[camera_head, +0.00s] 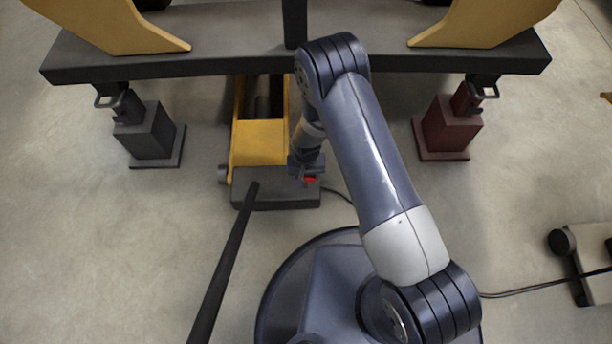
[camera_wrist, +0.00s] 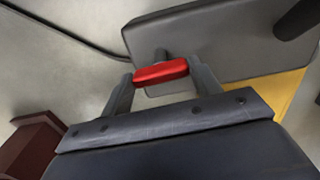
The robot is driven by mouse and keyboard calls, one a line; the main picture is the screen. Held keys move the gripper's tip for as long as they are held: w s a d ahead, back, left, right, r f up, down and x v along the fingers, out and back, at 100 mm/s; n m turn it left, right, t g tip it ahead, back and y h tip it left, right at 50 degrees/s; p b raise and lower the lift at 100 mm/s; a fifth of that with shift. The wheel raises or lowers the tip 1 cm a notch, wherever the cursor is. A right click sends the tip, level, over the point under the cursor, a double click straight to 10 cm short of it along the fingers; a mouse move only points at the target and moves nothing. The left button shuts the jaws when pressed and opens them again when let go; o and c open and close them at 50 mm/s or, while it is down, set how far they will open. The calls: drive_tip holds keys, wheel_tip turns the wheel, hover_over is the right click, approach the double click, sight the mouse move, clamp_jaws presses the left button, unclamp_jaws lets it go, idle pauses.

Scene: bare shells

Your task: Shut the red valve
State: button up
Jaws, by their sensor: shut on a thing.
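The red valve (camera_wrist: 160,72) is a small red bar handle on a short grey stem. It stands at the edge of a dark grey block (camera_wrist: 212,42). My gripper (camera_wrist: 161,76) has one finger at each end of the red bar and is shut on it. In the head view the valve (camera_head: 310,180) shows as a small red patch under my gripper (camera_head: 307,176), near the right end of the dark block (camera_head: 275,197). My gripper and wrist hide most of the valve there.
A yellow jack body (camera_head: 260,143) joins the block, and a long dark bar (camera_head: 225,265) slopes from it toward the front. A dark beam (camera_head: 200,62) crosses above. A grey stand (camera_head: 148,132) and a dark red stand (camera_head: 448,127) flank it. Open floor lies left.

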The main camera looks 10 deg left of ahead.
sight(306, 177)
drive_tip(key=shift+m, duration=0.6)
drive_tip(key=o, duration=1)
drive_tip(key=shift+r, duration=0.1)
wheel_tip(306, 177, up, 11)
drive_tip(key=p, duration=0.4)
drive_tip(key=shift+f, duration=0.2)
